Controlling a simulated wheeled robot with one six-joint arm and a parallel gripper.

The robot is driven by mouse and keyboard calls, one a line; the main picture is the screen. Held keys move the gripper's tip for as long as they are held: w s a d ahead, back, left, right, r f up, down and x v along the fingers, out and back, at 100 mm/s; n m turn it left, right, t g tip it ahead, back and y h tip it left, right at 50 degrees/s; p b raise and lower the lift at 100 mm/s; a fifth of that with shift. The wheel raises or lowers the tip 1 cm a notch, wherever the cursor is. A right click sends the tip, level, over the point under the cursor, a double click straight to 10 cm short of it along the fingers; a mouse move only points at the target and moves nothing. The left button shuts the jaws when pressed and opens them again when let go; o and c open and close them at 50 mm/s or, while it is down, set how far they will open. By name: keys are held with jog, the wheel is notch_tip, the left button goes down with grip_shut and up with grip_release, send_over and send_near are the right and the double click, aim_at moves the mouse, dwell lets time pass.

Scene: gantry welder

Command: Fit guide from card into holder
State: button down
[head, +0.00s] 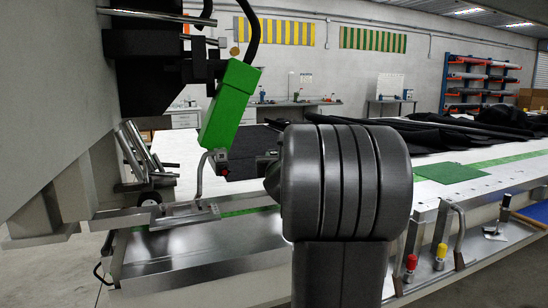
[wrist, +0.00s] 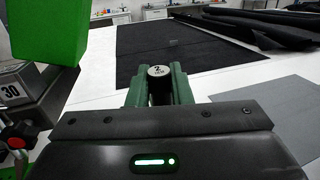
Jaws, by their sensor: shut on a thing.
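In the wrist view my gripper (wrist: 160,88) has green fingers shut on a dark cylindrical guide (wrist: 160,90). Its pale round top faces the camera and bears a "2" with smaller unreadable marks. The guide's lower part is hidden between the fingers. In the head view my own arm hides the gripper and the guide. To the left of the gripper in the wrist view is a grey metal block (wrist: 14,88) marked "30", apart from the guide. I cannot tell whether it belongs to the holder. I make out no card.
The welder's green box (head: 230,103) hangs close left of my arm, and it also shows in the wrist view (wrist: 45,30). Black fabric (head: 450,130) lies on the white table. Clamp handles (head: 410,262) stand along its front edge.

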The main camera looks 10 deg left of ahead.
jog(key=shift+w+f+g, duration=0.15)
jog(key=shift+f+g, duration=0.15)
jog(key=shift+f, duration=1.05)
jog(key=c, duration=1.2)
grip_release()
jog(key=shift+c, duration=0.2)
jog(key=shift+d, duration=0.1)
jog(key=shift+s+f, duration=0.15)
jog(key=shift+s, duration=0.1)
jog(key=r+v, duration=0.2)
jog(key=v, duration=1.1)
jog(key=shift+s+r+p, duration=0.15)
jog(key=shift+s+p, duration=0.15)
jog(key=shift+p, duration=0.05)
jog(key=shift+w, duration=0.1)
jog(key=x, duration=0.8)
jog(key=f+x, duration=0.1)
jog(key=x, duration=0.3)
jog(key=shift+f, duration=0.1)
jog(key=shift+d, duration=0.1)
